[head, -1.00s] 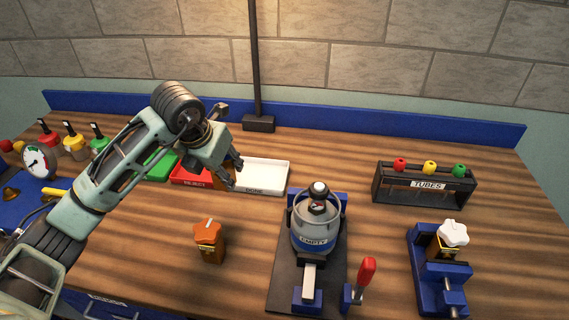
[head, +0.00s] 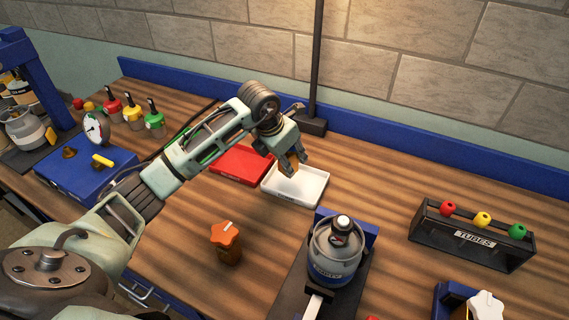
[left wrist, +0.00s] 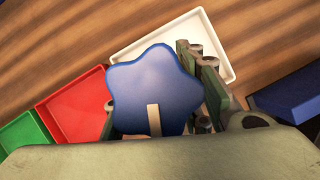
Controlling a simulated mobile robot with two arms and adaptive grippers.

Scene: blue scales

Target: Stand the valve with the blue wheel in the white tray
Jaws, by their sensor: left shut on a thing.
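My left gripper (head: 291,165) is shut on the valve with the blue wheel. In the left wrist view the blue star-shaped wheel (left wrist: 155,83) shows from above, between the fingers, with a pale stripe on it. In the head view only a bit of the brown valve body (head: 288,166) shows between the fingers; the wheel is hidden. The white tray (head: 305,190) lies under the gripper, which is over its far left part. The tray also shows in the left wrist view (left wrist: 203,30). I cannot tell whether the valve touches the tray floor. My right gripper is not in view.
The red tray (head: 240,162) lies left of the white one. A valve with an orange wheel (head: 226,243) stands in front. A grey canister (head: 335,252) in a blue fixture stands front right. A black tube rack (head: 470,238) is at the right. A dark post (head: 316,80) rises behind.

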